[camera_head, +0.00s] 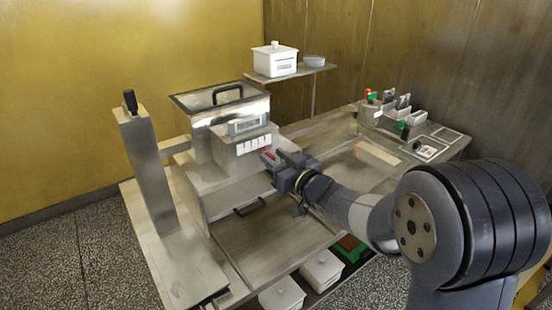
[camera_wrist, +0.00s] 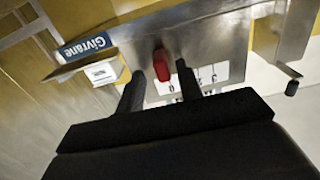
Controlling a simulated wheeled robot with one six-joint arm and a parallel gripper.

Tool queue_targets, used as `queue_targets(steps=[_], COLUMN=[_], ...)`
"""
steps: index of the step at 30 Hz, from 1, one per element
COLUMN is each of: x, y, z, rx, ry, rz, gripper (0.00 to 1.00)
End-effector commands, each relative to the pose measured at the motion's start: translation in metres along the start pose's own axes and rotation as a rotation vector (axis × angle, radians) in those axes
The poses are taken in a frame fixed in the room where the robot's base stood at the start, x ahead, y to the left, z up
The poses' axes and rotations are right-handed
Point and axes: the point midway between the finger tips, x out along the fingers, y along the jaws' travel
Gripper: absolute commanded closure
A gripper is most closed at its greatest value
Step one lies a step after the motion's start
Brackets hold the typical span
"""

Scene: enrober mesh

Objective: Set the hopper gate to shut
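The steel hopper (camera_head: 188,103), with a dark-handled lid, tops the machine in the head view. A white plate with dark marks (camera_head: 254,145) is on its front; it shows partly behind my fingers in the wrist view (camera_wrist: 222,72). A red handle (camera_head: 268,155), seemingly the gate's, is just below the plate. In the wrist view the red handle (camera_wrist: 161,64) lies between my two fingertips, with a gap on each side. My gripper (camera_head: 275,160) is open around it, in front of the machine. The gate's own position cannot be read.
A column with a black-handled lever (camera_head: 130,101) stands left. A shelf behind holds a white lidded box (camera_head: 275,60) and a bowl (camera_head: 314,61). White tubs (camera_head: 322,270) sit low in front.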

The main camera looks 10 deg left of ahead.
Motion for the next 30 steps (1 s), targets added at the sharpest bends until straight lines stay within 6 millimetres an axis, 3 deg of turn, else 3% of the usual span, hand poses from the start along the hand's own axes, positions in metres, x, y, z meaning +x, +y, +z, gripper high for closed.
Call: queue_targets(steps=[5,15,21,30], x=[-0.009,-0.073,-0.1,-0.108], y=[0.0,0.002,0.001,0.001], z=[0.0,0.001,0.0,0.0], rx=[0.0,-0.001,-0.001,0.0], ry=[0.001,0.001,0.001,0.0], rz=[0.0,0.004,0.002,0.001], gripper=[0.65,0.65,0.65,0.65])
